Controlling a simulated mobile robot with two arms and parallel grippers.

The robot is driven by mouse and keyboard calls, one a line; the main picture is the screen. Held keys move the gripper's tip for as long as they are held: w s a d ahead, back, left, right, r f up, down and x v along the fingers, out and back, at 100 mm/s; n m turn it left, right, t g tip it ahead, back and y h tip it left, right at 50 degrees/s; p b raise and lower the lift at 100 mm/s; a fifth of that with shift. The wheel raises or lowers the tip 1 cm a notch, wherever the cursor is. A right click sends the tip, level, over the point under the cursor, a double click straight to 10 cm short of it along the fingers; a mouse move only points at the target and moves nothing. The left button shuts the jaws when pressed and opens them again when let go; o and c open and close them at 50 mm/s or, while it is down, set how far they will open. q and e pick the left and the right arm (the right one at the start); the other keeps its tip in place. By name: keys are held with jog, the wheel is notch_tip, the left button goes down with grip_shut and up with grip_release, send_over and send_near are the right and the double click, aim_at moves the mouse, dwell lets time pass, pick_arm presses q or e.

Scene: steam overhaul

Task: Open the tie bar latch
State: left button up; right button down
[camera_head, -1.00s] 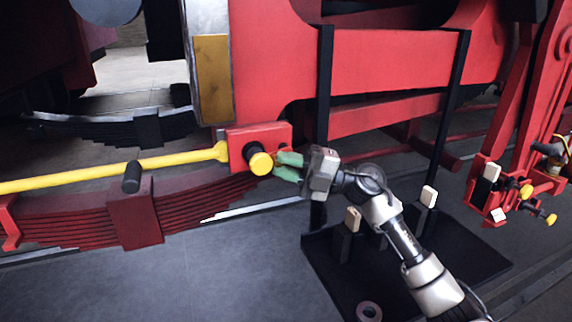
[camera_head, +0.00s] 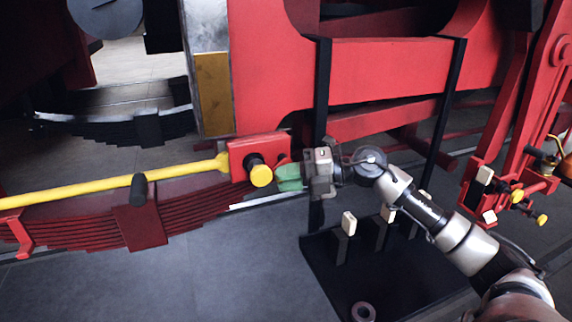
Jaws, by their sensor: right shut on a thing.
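The yellow tie bar (camera_head: 110,187) runs in from the left and ends at a red latch block (camera_head: 242,152). A black handle (camera_head: 139,190) stands on the bar. A black pin with a yellow knob (camera_head: 261,176) sticks out of the block's face. My right gripper (camera_head: 289,178) is at the block's right side, just right of the knob. Its green fingers are shut on a small latch part, mostly hidden by the fingers. A bit of red shows just above them. My left gripper is not in view.
A dark red leaf spring (camera_head: 185,208) lies under the bar. Black posts (camera_head: 323,90) stand behind my gripper. A black stand with a white-topped peg (camera_head: 348,223) is below my arm. A red frame with yellow knobs (camera_head: 517,196) stands at right.

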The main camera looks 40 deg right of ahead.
jog(key=shift+s+d+n+g+h+p, duration=0.15)
jog(key=shift+n+g+h+p, duration=0.3)
jog(key=shift+h+p, duration=0.9)
jog(key=shift+w+d+n+g+h+p, duration=0.1)
jog(key=shift+d+n+g+h+p, duration=0.3)
jog(key=shift+h+p, duration=1)
jog(key=shift+s+d+n+g+h+p, duration=0.15)
jog(key=shift+g+h+p, duration=0.6)
jog(key=shift+p, duration=1.05)
jog(key=shift+a+f, duration=0.1)
jog(key=c, duration=1.1)
grip_release()
jog(key=shift+o, duration=0.2)
